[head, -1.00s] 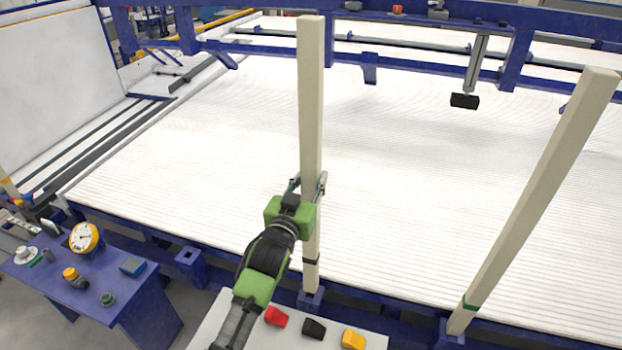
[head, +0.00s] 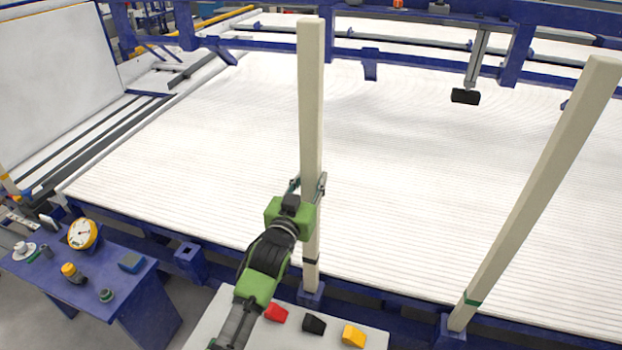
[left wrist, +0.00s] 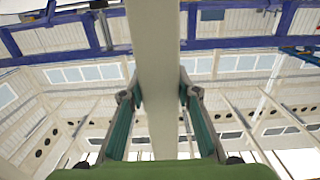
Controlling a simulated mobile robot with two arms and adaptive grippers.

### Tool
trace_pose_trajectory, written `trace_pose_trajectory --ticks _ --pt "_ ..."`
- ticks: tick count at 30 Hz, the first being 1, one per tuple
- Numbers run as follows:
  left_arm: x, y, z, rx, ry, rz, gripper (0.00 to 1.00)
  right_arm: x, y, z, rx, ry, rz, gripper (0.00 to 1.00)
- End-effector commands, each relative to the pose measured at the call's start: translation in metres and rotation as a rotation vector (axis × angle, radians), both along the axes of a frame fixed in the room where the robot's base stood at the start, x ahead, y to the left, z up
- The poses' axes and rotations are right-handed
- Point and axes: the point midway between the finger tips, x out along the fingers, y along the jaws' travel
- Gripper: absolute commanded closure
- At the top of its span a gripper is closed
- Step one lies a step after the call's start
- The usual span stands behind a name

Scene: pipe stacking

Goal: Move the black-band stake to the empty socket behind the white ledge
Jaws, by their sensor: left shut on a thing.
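The black-band stake (head: 311,110) is a tall, pale, square post, close to upright, with a black band near its foot. My left gripper (head: 308,187) is shut on it around mid-height, and its fingers show on both sides of the stake in the left wrist view (left wrist: 160,100). The stake's foot is at a blue socket (head: 311,299) just behind the white ledge (head: 215,325); I cannot tell how deep it sits. Another blue socket (head: 188,256) farther left is empty. My right gripper is not in view.
A green-band stake (head: 540,190) leans in a blue socket (head: 450,332) at the right. Red (head: 276,312), black (head: 314,324) and yellow (head: 353,336) blocks lie on the ledge. A blue table (head: 60,285) with a gauge (head: 82,234) stands left. A ribbed white bed (head: 220,150) lies behind.

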Motion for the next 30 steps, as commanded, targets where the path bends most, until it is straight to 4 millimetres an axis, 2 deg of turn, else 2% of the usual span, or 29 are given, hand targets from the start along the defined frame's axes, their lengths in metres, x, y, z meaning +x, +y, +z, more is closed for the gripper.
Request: trace_pose_trajectory --ticks 1,10,11,12,24,30 --pt "0.000 -0.001 0.005 -0.003 -0.010 -0.001 1.00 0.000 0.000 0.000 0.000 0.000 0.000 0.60" --pt "0.000 -0.001 0.005 -0.004 -0.011 -0.001 1.00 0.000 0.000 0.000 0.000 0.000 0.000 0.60" --pt "0.000 -0.001 0.005 -0.004 -0.011 -0.001 0.63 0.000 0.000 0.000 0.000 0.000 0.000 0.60" --pt "0.000 -0.001 0.005 -0.003 -0.010 -0.001 0.52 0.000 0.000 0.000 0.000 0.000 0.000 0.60" --pt "-0.002 0.001 -0.004 0.002 0.006 0.001 0.51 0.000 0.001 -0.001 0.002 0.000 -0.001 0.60" --pt "-0.025 0.008 -0.002 0.001 0.002 0.000 0.51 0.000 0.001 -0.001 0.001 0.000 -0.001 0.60"
